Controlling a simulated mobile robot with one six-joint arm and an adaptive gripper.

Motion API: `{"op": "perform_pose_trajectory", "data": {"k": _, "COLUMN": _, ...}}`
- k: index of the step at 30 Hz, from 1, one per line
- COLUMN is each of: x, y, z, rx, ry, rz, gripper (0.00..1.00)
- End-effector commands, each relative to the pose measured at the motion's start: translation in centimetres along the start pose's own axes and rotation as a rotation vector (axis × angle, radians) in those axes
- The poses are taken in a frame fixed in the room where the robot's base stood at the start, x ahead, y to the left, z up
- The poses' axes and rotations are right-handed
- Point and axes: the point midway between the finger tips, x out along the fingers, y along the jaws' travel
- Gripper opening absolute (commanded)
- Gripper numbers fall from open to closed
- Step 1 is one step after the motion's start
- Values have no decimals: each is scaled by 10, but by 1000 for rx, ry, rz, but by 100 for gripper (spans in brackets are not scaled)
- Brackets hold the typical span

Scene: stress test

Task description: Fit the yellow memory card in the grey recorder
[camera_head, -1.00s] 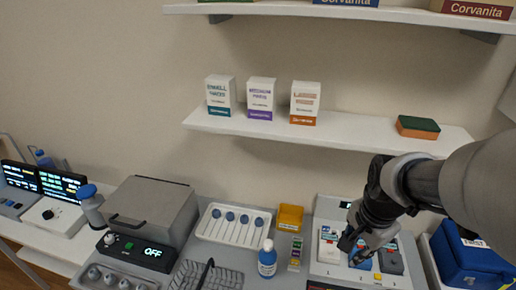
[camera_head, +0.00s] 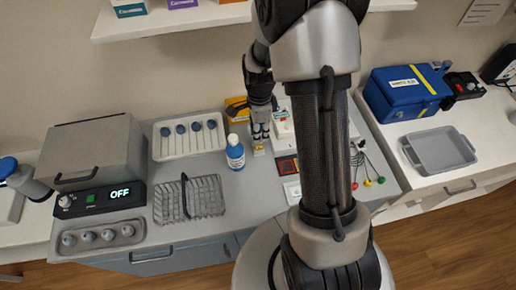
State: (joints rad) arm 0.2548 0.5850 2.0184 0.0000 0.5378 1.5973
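My gripper (camera_head: 261,138) points down at a small card holder (camera_head: 259,152) on the grey bench, just right of the blue-capped bottle. A little yellow shows at the fingertips, but I cannot tell whether it is the yellow memory card or whether the fingers are closed on it. A white device (camera_head: 283,127) on the light station stands just right of the gripper. The grey recorder is not visible now; my arm covers much of that station.
A wire basket (camera_head: 190,198), a white tray (camera_head: 189,136) and a grey oven-like box (camera_head: 93,150) are further left. Colored-tipped leads (camera_head: 368,168) lie right of my arm.

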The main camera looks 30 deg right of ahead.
Motion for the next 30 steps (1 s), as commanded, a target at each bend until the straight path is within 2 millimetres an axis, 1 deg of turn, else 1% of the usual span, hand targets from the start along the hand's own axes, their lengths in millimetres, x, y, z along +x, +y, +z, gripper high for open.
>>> {"op": "perform_pose_trajectory", "data": {"k": 1, "x": 14, "y": 0, "z": 0, "rx": -1, "ry": 0, "rz": 1, "gripper": 23}}
{"op": "perform_pose_trajectory", "data": {"k": 3, "x": 24, "y": 0, "z": 0, "rx": -1, "ry": 0, "rz": 2, "gripper": 23}}
{"op": "perform_pose_trajectory", "data": {"k": 9, "x": 52, "y": 1, "z": 0, "rx": -1, "ry": 0, "rz": 2, "gripper": 23}}
{"op": "perform_pose_trajectory", "data": {"k": 12, "x": 61, "y": 0, "z": 0, "rx": -1, "ry": 0, "rz": 1, "gripper": 23}}
{"op": "perform_pose_trajectory", "data": {"k": 16, "x": 66, "y": 0, "z": 0, "rx": -1, "ry": 0, "rz": 0, "gripper": 23}}
{"op": "perform_pose_trajectory", "data": {"k": 23, "x": 65, "y": 0, "z": 0, "rx": -1, "ry": 0, "rz": 0, "gripper": 23}}
{"op": "perform_pose_trajectory", "data": {"k": 30, "x": 65, "y": 0, "z": 0, "rx": -1, "ry": 0, "rz": 0, "gripper": 16}}
